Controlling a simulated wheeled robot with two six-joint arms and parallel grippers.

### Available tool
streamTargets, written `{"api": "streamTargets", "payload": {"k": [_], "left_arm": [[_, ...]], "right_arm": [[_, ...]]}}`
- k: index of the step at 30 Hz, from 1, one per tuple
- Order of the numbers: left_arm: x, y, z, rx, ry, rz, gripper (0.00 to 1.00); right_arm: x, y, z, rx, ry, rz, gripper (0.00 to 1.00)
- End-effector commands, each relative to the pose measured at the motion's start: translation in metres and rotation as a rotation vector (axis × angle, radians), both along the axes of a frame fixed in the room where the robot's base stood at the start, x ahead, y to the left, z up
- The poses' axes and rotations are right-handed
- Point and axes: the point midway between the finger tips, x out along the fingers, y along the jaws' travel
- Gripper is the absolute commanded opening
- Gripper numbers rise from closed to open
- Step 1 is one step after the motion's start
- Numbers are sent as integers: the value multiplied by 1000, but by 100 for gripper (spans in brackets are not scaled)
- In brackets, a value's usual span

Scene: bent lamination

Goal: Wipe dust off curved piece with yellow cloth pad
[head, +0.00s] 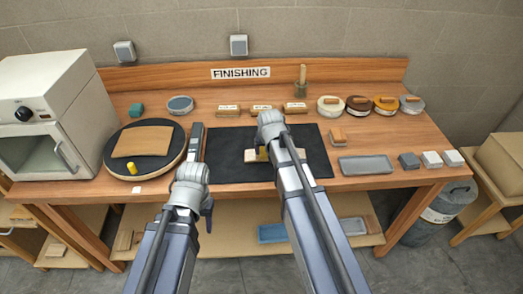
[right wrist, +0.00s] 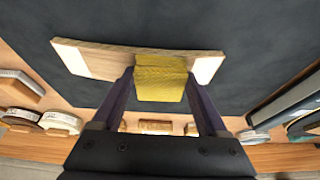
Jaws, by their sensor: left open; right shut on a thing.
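The curved piece (right wrist: 110,58) is a slim wooden strip, brown along the middle with whitish ends, lying on the dark mat (head: 227,143). In the head view the curved piece (head: 250,156) is mostly hidden by my right arm. My right gripper (right wrist: 160,80) is shut on the yellow cloth pad (right wrist: 161,84), with a purple finger on each side. The pad overlaps the strip right of its middle in the wrist view; I cannot tell whether they touch. My left gripper (head: 208,213) is open and empty at the table's front edge, left of the mat.
A round dark turntable (head: 112,163) carries a tan sheet and a small yellow object. A dark bar (head: 195,142) lies left of the mat. A white oven (head: 35,115) stands far left. Blocks, round tins and a grey tray (head: 366,165) lie to the right and back.

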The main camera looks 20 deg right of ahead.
Motion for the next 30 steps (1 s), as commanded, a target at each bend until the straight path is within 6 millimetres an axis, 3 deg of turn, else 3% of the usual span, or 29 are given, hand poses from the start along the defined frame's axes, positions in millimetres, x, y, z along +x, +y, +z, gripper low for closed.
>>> {"api": "streamTargets", "payload": {"k": [11, 22, 30], "left_arm": [[0, 0, 0, 0, 0, 0, 50], [0, 0, -1, 0, 0, 0, 50], [0, 0, -2, 0, 0, 0, 50]], "right_arm": [[-2, -10, 1, 0, -2, 0, 32], [-8, -37, -1, 1, -1, -1, 32], [-10, -42, -1, 0, 0, 1, 32]]}}
